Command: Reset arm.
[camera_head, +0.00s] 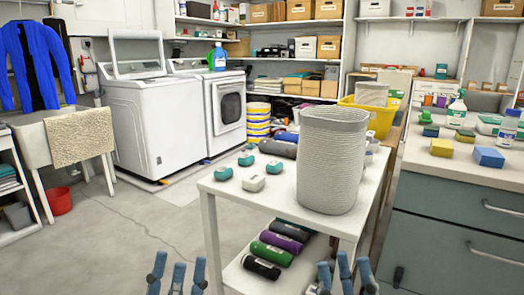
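My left gripper (178,275) shows at the bottom edge, left of the white table. Its blue-grey fingertips point up and stand apart, with nothing between them. My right gripper (345,274) shows at the bottom edge, in front of the white table's lower shelf. Its fingertips also stand apart and it looks empty. Only the finger ends of both grippers are in view; the rest of both arms is below the picture.
A grey drawer cabinet (450,235) stands at right. Washing machines (150,115) stand behind.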

